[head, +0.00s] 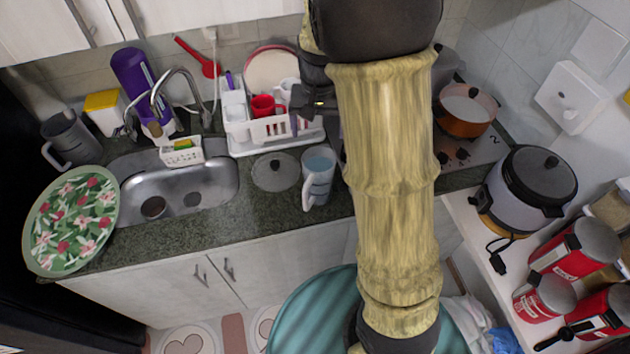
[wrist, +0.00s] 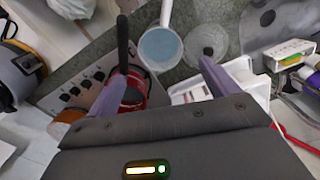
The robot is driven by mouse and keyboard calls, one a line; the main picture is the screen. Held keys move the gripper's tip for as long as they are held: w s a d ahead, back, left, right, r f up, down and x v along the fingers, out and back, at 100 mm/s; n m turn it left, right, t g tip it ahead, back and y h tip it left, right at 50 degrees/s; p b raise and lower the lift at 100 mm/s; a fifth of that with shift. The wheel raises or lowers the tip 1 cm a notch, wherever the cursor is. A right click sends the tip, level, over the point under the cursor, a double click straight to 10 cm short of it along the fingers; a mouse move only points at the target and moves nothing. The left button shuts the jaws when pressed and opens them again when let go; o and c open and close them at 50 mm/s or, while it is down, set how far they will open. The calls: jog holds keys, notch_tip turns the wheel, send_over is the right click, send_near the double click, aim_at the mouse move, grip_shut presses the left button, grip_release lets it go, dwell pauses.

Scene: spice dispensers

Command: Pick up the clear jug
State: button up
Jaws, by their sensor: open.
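The clear jug (head: 318,174) stands upright on the dark counter, right of the sink, with its handle toward the front. Its inside looks pale blue. It also shows in the wrist view, where the jug (wrist: 160,46) is at the top middle with its white handle pointing up. My gripper (wrist: 163,70) is open, its two purple-grey fingers spread apart. The jug appears beyond the fingertips, between them in the picture, and they do not seem to touch it. In the head view my arm hides most of the gripper.
A round grey lid (head: 276,171) lies just left of the jug. A white dish rack (head: 276,138) with a red cup is behind it. An orange pan (head: 465,125) sits on the stove to the right. A grey pitcher (head: 70,139) stands at far left.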

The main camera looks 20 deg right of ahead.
aim_at(319, 173)
notch_tip(319, 173, down, 12)
jog(key=p, duration=0.2)
jog(key=shift+s+r+p, duration=0.15)
jog(key=shift+p, duration=0.15)
jog(key=shift+d, duration=0.1)
jog(key=shift+f+p, duration=1.25)
jog(key=shift+f, duration=1.35)
jog(key=shift+c, duration=0.3)
jog(key=c, duration=1.3)
